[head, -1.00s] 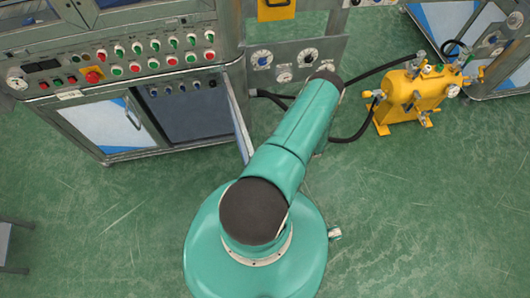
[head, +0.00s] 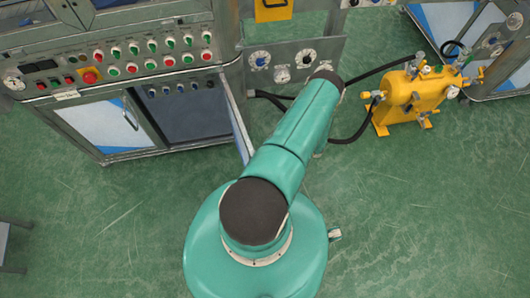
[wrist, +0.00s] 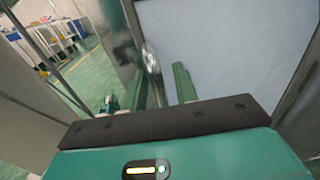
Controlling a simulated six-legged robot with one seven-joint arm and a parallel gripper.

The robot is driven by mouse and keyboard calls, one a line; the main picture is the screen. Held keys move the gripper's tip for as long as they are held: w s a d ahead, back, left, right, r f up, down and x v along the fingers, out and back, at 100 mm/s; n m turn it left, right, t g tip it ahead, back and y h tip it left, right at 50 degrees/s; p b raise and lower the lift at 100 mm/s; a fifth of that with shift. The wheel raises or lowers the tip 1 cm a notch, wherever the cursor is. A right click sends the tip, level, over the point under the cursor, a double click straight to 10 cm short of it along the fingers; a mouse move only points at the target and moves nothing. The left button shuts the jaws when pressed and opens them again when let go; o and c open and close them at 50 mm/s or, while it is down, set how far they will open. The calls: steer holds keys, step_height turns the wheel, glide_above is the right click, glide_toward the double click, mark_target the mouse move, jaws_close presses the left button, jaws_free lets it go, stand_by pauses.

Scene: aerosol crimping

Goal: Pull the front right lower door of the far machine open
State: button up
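The far machine (head: 60,97) stands at the upper left in the head view. Its front right lower door (head: 236,122) stands swung outward and shows nearly edge-on. The compartment (head: 195,115) behind it is exposed. My arm covers the door's near side, and my gripper is hidden in the head view. In the wrist view, my gripper (wrist: 146,94) has its two green fingers apart. The right finger lies in front of a pale panel (wrist: 235,50), which looks like the door. I cannot tell whether a finger touches it.
The left lower door (head: 105,125) of the machine is shut. A yellow tank (head: 412,98) with black hoses stands on the floor to the right. Another machine (head: 490,50) is at the upper right. The green floor (head: 420,220) is clear at the lower right.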

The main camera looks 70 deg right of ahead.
steer(key=shift+s, duration=0.15)
steer(key=v, duration=1.3)
steer(key=shift+s+d, duration=0.2)
steer(key=shift+s, duration=0.05)
